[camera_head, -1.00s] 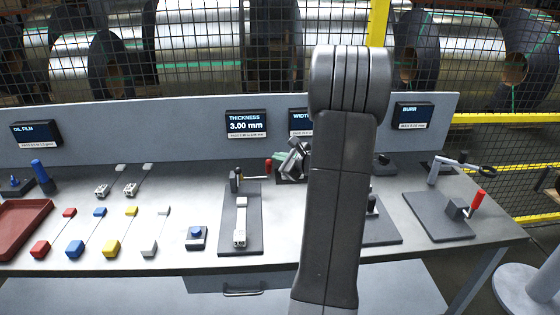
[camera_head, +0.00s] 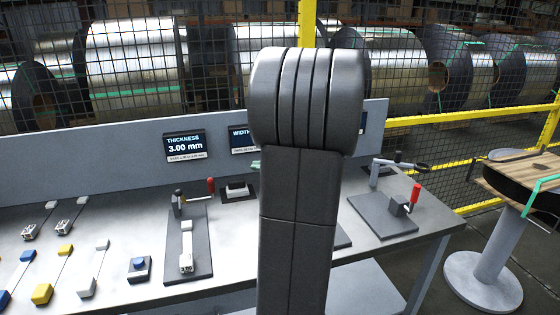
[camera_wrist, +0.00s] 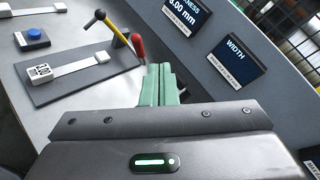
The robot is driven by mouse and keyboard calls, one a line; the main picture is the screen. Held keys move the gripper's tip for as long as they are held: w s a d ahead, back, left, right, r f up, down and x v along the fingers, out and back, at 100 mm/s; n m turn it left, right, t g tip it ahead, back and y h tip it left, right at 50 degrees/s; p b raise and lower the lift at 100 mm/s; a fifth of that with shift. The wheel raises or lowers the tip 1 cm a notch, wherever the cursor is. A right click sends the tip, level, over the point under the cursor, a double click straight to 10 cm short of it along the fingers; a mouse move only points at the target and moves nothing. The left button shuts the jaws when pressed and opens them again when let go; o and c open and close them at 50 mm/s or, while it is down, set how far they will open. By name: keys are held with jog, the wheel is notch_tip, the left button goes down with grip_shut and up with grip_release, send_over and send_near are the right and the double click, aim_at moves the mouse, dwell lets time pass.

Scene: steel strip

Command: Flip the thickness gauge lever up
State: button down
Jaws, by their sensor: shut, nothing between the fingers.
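The thickness gauge has a dark base plate (camera_head: 200,262) with a black-topped post and a lever with a red handle (camera_head: 210,185) on the right of its rod. A white strip-like piece with a block (camera_head: 186,262) lies on the plate. In the wrist view the red handle (camera_wrist: 138,46) stands at the plate's corner, joined to a yellow rod (camera_wrist: 116,30) running to a black knob. My gripper (camera_wrist: 158,72) shows there with green fingers shut and empty. The fingertips are close to the red handle, just right of it; contact cannot be told.
The thickness display (camera_head: 185,146) reads 3.00 mm on the back panel, beside the width display (camera_wrist: 232,59). A blue button box (camera_head: 139,268) stands left of the gauge. Another plate with a red-handled lever (camera_head: 415,196) stands at the right table end.

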jog(key=s+d+r, duration=0.3)
jog(key=d+r, duration=0.1)
jog(key=d, duration=0.1)
jog(key=shift+d+r+b, duration=0.15)
jog(key=shift+d+b, duration=0.05)
jog(key=shift+b, duration=0.1)
jog(key=shift+a, duration=0.1)
jog(key=w+a+f+p, duration=0.1)
jog(key=w+a+f, duration=0.3)
jog(key=a, duration=0.3)
jog(key=w+a+f+p, duration=0.1)
jog(key=w+a+f, duration=0.3)
jog(key=a+f, duration=0.3)
jog(key=shift+f, duration=0.2)
